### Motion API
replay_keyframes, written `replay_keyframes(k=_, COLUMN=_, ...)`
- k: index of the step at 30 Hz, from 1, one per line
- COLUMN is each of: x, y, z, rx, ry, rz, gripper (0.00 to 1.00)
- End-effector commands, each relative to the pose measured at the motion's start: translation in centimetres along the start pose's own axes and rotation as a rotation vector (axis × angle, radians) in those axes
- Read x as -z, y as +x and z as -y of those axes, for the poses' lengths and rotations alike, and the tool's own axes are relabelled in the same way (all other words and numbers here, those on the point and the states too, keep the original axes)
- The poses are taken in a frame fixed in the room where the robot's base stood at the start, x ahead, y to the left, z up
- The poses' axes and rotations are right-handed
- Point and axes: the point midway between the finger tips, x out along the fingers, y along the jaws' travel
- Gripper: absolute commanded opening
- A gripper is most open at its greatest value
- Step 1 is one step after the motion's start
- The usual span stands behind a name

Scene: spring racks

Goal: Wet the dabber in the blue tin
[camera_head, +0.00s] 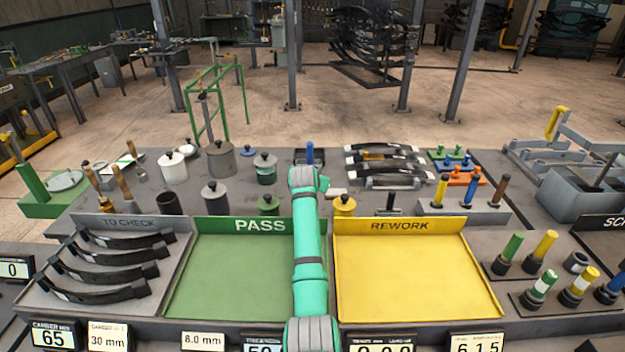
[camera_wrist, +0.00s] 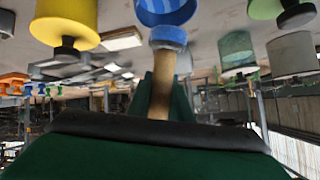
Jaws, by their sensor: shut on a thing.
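The blue tin (camera_wrist: 165,9) shows at the top of the wrist view, where the scene appears upside down; its open mouth faces my gripper. My gripper (camera_wrist: 162,98) is shut on the dabber, whose tan handle (camera_wrist: 185,64) and blue head (camera_wrist: 168,37) show. The head lines up with the tin's mouth and looks just outside it; I cannot tell whether they touch. In the head view my arm hides the blue tin and the dabber, and a green part of my gripper (camera_head: 322,184) shows at the arm's far end.
A green tin (camera_head: 268,206) and a yellow tin (camera_head: 344,206) stand either side of my arm, both with knobs. Grey tins (camera_head: 215,193) and a dark cup (camera_head: 169,203) are further left. The green PASS tray (camera_head: 235,270) and yellow REWORK tray (camera_head: 415,280) lie empty in front.

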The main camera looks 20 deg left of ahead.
Motion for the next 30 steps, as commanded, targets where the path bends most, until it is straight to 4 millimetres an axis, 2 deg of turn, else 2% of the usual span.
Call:
replay_keyframes(k=15, x=3.1, y=-2.1, z=0.8, rx=0.001, ry=0.000, rz=-0.002, gripper=0.00)
replay_keyframes(k=30, x=3.2, y=-2.2, z=0.9, rx=0.000, ry=0.000, rz=-0.001, gripper=0.00)
